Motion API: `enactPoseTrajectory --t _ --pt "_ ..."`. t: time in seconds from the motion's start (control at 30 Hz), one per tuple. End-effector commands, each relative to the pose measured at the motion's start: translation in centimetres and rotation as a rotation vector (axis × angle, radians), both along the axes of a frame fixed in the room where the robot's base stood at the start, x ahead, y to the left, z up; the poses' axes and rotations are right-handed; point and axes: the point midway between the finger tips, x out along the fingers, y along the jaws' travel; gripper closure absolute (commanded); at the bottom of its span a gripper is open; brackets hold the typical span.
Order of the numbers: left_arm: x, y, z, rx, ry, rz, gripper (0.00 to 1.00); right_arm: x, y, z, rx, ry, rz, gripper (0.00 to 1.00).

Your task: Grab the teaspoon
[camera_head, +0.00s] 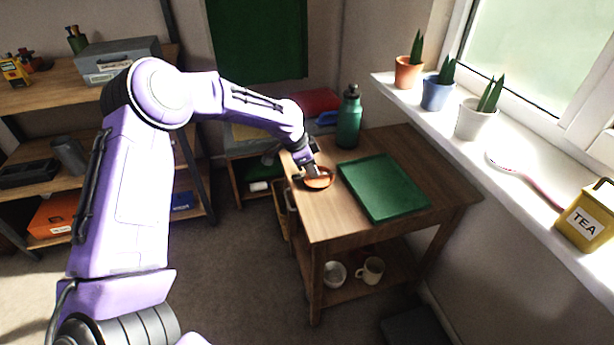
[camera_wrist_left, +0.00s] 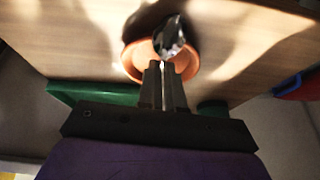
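The teaspoon (camera_wrist_left: 170,38) is shiny metal, with its bowl showing just beyond my fingertips in the left wrist view. It is over a round terracotta dish (camera_head: 320,187), near the left edge of the wooden table; the dish's rim also shows in the left wrist view (camera_wrist_left: 131,62). My left gripper (camera_head: 312,171) is down at the dish. In the left wrist view its fingers (camera_wrist_left: 163,82) are close together, with a thin bright strip of the spoon's handle between them. The spoon is too small to make out in the head view. My right gripper is not in view.
A green tray (camera_head: 384,189) lies right of the dish on the table (camera_head: 330,222). A green bottle (camera_head: 349,118) stands behind. The windowsill at right holds potted plants, a pink-handled item (camera_head: 535,183) and a yellow tea tin (camera_head: 587,217). Shelves stand at left.

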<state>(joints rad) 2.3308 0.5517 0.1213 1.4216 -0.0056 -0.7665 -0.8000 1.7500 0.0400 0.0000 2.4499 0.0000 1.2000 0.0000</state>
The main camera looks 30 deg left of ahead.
Motion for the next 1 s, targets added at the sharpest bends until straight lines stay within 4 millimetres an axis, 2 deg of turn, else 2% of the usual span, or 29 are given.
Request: enactPoseTrajectory --t 0.33,0.43,0.53,0.77,0.9,1.0 --pt "0.0 0.0 0.4 0.0 -0.001 -0.001 1.0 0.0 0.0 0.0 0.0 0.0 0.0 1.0" --pt "0.0 0.0 1.4 0.0 -0.001 -0.002 1.0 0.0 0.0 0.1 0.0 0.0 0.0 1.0" --pt "0.1 0.0 3.3 0.001 -0.003 -0.001 1.0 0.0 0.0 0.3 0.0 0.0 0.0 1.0" --pt "-4.8 -1.7 9.6 0.0 -0.007 -0.003 1.0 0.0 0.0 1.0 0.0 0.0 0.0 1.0" --pt "-9.0 -3.1 11.3 0.001 -0.003 -0.003 1.0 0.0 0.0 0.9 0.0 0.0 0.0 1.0" --pt "-11.5 -3.9 12.3 0.0 -0.003 -0.002 1.0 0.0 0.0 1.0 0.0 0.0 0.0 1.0"
